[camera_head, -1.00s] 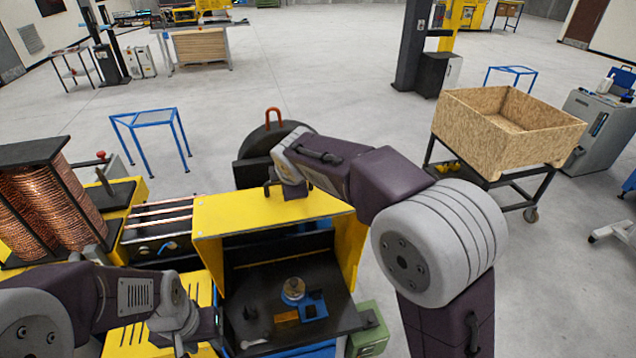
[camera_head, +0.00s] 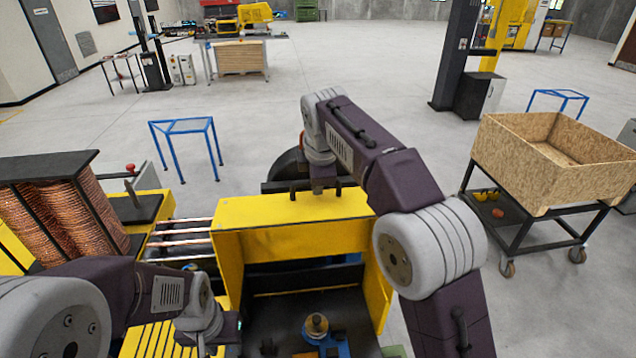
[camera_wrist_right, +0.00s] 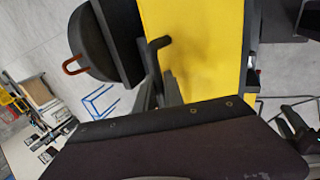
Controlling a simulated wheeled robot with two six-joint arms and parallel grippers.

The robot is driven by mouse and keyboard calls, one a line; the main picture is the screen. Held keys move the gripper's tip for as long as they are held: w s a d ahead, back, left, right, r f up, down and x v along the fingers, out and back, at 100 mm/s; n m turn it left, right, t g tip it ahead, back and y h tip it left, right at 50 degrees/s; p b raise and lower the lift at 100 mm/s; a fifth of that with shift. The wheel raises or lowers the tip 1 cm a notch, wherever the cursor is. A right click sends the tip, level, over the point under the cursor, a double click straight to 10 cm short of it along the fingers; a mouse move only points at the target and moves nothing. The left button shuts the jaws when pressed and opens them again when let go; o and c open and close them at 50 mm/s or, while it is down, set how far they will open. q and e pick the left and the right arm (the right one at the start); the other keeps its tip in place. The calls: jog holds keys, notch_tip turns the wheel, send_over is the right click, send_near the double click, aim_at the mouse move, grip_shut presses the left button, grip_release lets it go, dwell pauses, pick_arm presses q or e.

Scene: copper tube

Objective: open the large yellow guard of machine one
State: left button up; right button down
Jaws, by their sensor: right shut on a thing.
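The large yellow guard (camera_head: 265,240) of the machine is in the lower middle of the head view, with its top face and side panel showing. Its front is open to view, and a dark bed with a small blue fixture (camera_head: 318,328) shows below it. My right gripper (camera_head: 318,188) reaches down at the guard's top back edge, shut on its black handle; the fingertips are partly hidden. The right wrist view shows the guard's yellow panel (camera_wrist_right: 195,45) and a black handle bar (camera_wrist_right: 157,60) close by. My left gripper (camera_head: 205,345) hangs at the lower left, apart from the guard; its jaws are unclear.
Copper coils (camera_head: 70,222) stand at the left, with copper tubes (camera_head: 185,232) between them and the guard. A blue stand (camera_head: 183,127) is on the floor behind. A wooden crate (camera_head: 535,165) on a cart stands to the right. Open floor lies beyond.

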jog(key=shift+f, duration=0.1)
jog(key=c, duration=1.5)
grip_release()
jog(key=shift+a, duration=0.1)
jog(key=v, duration=0.9)
